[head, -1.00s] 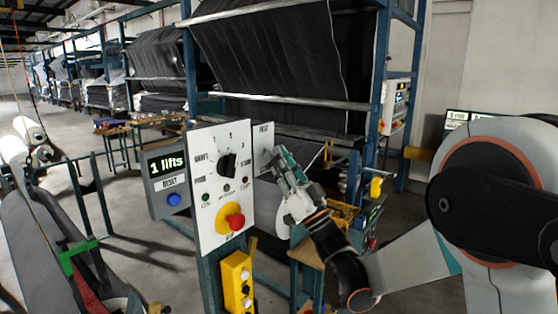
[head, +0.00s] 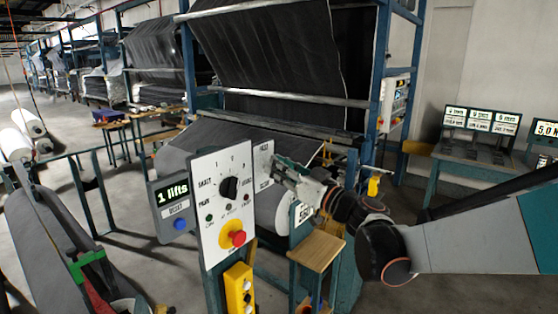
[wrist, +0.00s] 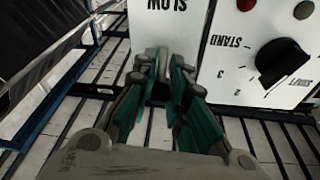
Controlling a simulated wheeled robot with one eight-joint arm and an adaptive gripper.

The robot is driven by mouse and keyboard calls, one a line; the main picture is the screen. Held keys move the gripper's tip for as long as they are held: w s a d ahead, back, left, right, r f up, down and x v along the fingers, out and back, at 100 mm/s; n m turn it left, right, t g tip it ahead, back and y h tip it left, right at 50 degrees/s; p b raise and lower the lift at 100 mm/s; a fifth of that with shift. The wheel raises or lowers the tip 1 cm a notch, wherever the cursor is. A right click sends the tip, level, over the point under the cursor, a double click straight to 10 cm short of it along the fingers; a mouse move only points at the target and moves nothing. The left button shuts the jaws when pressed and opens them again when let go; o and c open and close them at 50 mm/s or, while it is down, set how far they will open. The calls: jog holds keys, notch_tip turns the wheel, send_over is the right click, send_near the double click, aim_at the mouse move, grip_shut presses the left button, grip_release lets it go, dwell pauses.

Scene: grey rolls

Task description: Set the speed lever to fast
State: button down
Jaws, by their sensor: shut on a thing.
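The speed lever's narrow white plate (head: 263,152) stands on the right side of the white control panel (head: 223,205). In the wrist view the plate (wrist: 160,28) shows the word SLOW upside down at the top. My gripper (head: 277,168) reaches in from the right, in front of the plate. In the wrist view its green-sided fingers (wrist: 159,82) are closed in on a dark piece (wrist: 158,92), which looks like the lever's handle. The fingers hide most of the lever, so its exact setting cannot be told.
The panel carries a black rotary knob (head: 229,188) and a red stop button (head: 238,238), close to my gripper's left. A grey counter box (head: 172,208) reads "1 lifts". A small wooden table (head: 316,250) and a blue machine frame stand near my arm.

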jog(key=shift+r+g+h+p, duration=0.4)
jog(key=shift+h+p, duration=0.1)
jog(key=shift+p, duration=0.1)
jog(key=shift+f, duration=0.1)
jog(key=c, duration=1.5)
grip_release()
jog(key=v, duration=1.2)
jog(key=shift+w, duration=0.1)
